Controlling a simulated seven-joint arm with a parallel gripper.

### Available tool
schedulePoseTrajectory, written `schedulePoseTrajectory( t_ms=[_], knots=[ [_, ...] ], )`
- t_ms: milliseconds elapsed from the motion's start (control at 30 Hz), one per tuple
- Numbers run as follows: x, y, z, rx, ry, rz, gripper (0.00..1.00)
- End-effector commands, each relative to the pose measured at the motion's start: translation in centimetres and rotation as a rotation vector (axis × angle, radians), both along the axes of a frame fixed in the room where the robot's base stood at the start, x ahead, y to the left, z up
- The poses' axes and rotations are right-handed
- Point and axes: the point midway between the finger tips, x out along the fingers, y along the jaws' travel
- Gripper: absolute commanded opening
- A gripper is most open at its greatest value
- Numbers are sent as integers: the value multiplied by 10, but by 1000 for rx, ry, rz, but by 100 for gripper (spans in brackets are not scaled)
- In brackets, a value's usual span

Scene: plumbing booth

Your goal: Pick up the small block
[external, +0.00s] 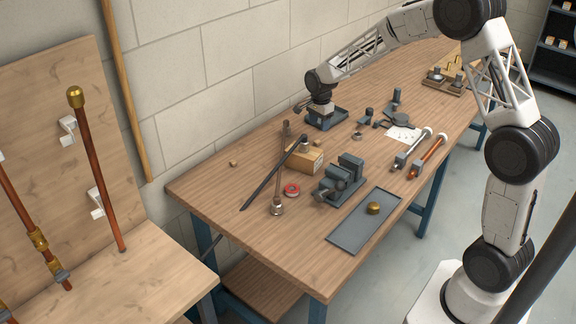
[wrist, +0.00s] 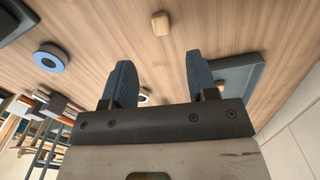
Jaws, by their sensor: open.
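A small wooden block (external: 233,163) lies on the bare left end of the workbench in the external view. In the wrist view a small light-wood block (wrist: 160,23) lies on the wood top near the upper edge. It is beyond my fingertips and roughly in line with the gap between them. I cannot tell for sure that both views show the same block. My gripper (external: 320,110) is over the back of the bench near the wall. Its two fingers stand wide apart with nothing between them in the wrist view (wrist: 158,62).
A blue-grey tray (external: 340,123) is below my gripper. A ring (wrist: 50,57) lies left in the wrist view.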

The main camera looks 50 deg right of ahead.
Motion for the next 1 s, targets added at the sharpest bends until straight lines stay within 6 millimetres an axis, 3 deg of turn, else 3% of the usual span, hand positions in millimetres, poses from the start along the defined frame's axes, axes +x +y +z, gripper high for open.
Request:
schedulePoseTrajectory(
  t_ms=[333, 767, 1000],
  knots=[
    [0, 0, -23, 0, 1, 1, 53],
    [0, 0, -27, 0, 1, 1, 53],
    [1, -3, -45, 0, 1, 1, 53]
  ],
)
